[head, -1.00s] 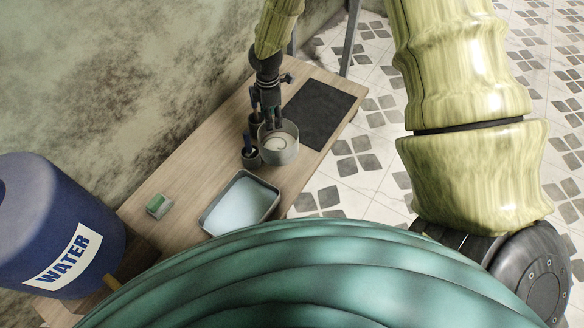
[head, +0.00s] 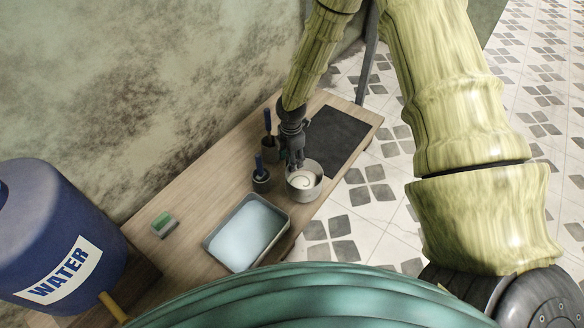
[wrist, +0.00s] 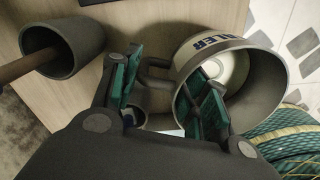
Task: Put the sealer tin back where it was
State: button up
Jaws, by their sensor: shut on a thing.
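The sealer tin (head: 304,191) is a grey, open-topped can with pale contents, close to the table's front edge. In the wrist view the tin (wrist: 265,95) shows part of its lettering, "LER", on a white band, and a handle on its side. My gripper (head: 296,163) is at the tin's back-left side. In the wrist view my gripper (wrist: 162,78) has one green-padded finger outside the tin and the other over its mouth, shut on its handle side. I cannot tell whether the tin's base touches the table.
Two dark cups with blue-handled tools, a nearer one (head: 261,183) and a farther one (head: 269,153), stand left of the tin. A dark mat (head: 338,140) lies right, a tray (head: 213,240) nearer, with a green-topped block (head: 163,225) and blue water barrel (head: 60,235) left.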

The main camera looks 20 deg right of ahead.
jog(key=shift+f+b, duration=0.8)
jog(key=shift+f, duration=1.05)
jog(key=shift+r, duration=0.1)
jog(key=o, duration=1.4)
notch_tip(320, 180, up, 12)
jog(key=p, duration=0.5)
